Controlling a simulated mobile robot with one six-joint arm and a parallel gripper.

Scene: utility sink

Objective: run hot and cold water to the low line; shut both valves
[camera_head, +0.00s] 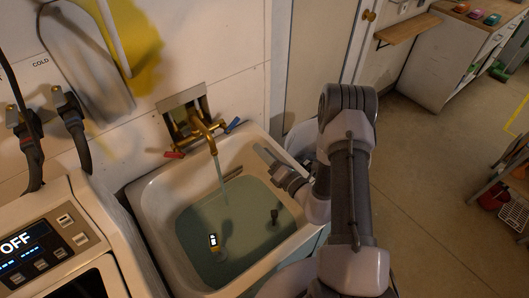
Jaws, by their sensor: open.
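A white utility sink (150,213) holds greenish water (235,222). A brass faucet (208,132) on the wall behind pours a stream (219,178) into it. The red-handled valve (174,155) is at its left and the blue-handled valve (233,125) at its right. How far each valve is turned is not clear. My gripper (268,163) is open and empty above the sink's right part, below and right of the blue handle, apart from it. A short brownish strip (233,173) shows on the inner back wall near the water; whether it is a level line I cannot tell.
A small device with a lit display (213,241) and a dark object (274,216) are in the water. A washer-like machine (45,240) reading OFF stands left. Hoses (78,140) run down the wall to its rear. A cabinet (440,60) stands far right; the floor (430,180) between is mostly clear.

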